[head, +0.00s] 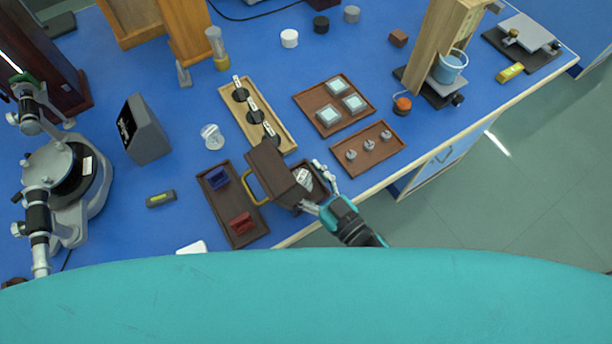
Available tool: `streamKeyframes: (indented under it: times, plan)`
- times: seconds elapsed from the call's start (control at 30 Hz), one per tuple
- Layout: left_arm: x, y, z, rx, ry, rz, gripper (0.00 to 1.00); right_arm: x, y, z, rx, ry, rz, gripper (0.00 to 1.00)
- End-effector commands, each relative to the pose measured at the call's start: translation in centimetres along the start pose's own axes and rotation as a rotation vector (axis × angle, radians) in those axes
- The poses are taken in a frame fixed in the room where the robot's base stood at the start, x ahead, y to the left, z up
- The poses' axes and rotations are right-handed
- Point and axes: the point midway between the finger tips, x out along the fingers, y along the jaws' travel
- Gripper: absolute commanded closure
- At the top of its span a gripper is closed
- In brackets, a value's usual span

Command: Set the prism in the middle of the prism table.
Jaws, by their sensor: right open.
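The spectrometer stands at the far left in the head view. Its round grey prism table (48,166) looks bare, above a dark disc. An open brown case (272,172) with a yellow handle lies near the front edge of the bench. Inside it is a pale, clear-looking piece (303,179), probably the prism; its shape is hard to tell. My right gripper (313,186) is open at the case's right side, its fingers spread beside the pale piece and not visibly closed on it. My left gripper is not in view.
A tray with blue and red holders (242,238) lies left of the case. A lens tray (279,140), a tray of glass squares (309,94) and a small-parts tray (390,163) lie behind and right. A grey wedge-shaped box (146,128) and a clear item (212,137) stand toward the spectrometer.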

Motion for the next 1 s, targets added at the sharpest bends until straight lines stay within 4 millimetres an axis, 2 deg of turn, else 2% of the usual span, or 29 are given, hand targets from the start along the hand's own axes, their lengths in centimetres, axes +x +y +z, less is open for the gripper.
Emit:
streamKeyframes:
  times: [0.43, 0.57, 0.67, 0.77, 0.83, 1.0]
  plan:
    - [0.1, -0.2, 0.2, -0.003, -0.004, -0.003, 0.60, -0.1, -0.3, 0.1, 0.003, -0.001, -0.005, 0.34]
    - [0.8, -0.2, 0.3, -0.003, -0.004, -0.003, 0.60, -0.1, -0.3, 0.3, 0.003, 0.000, -0.005, 0.34]
    - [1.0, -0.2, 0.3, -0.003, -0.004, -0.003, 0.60, -1.7, -0.3, 0.4, 0.003, -0.004, -0.006, 0.34]
    - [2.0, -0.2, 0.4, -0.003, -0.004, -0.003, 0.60, -3.8, -0.4, 1.0, 0.004, -0.006, -0.005, 0.34]
    - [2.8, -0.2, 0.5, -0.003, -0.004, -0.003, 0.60, -5.6, -0.5, 1.5, 0.004, -0.007, -0.005, 0.34]
    - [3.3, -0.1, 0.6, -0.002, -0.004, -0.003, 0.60, -9.8, -0.4, 1.2, 0.004, -0.007, -0.004, 0.34]
